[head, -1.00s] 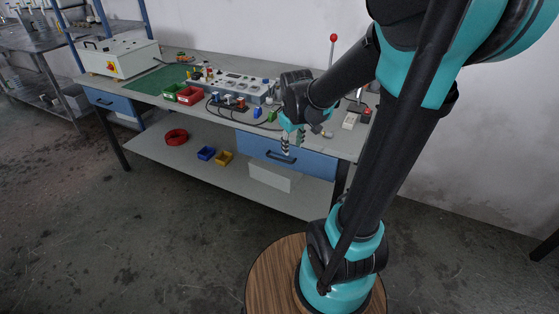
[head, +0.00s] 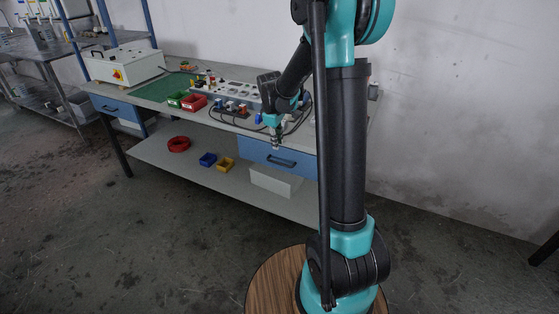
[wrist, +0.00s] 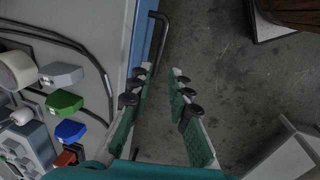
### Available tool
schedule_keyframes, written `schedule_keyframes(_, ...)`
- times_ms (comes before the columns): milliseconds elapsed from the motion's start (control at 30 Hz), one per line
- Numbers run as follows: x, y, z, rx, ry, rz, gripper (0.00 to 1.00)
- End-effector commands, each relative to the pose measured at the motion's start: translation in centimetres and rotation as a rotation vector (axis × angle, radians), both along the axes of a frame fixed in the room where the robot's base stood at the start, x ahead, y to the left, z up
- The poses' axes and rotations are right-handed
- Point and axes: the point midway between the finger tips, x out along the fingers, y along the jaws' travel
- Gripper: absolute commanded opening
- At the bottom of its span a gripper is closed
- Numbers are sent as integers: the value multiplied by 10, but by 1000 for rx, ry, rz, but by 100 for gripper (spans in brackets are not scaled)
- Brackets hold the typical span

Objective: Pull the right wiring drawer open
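The right wiring drawer (head: 306,163) is a blue front under the right part of the bench top, and it looks closed. Its dark bar handle (head: 281,161) shows on the front, and also in the wrist view (wrist: 161,38), standing off the blue drawer edge (wrist: 143,35). My gripper (head: 276,146) is at the bench's front edge, just above the handle, pointing down. In the wrist view my gripper (wrist: 159,76) is open, with a gap between its green-padded fingers. The handle runs toward the left fingertip, which hides part of it. I cannot tell whether they touch.
The bench top (head: 155,92) holds red and green bins, a panel with cables and a white control box (head: 122,62). A lower shelf (head: 210,182) holds small bins and a white box (head: 275,181). The floor before the drawer is clear.

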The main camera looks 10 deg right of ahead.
Motion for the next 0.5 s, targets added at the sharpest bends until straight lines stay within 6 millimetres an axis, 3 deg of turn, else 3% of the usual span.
schedule_keyframes(200,7,-5,-42,0,0,-1,19)
schedule_keyframes(500,14,-10,-87,0,0,-1,19)
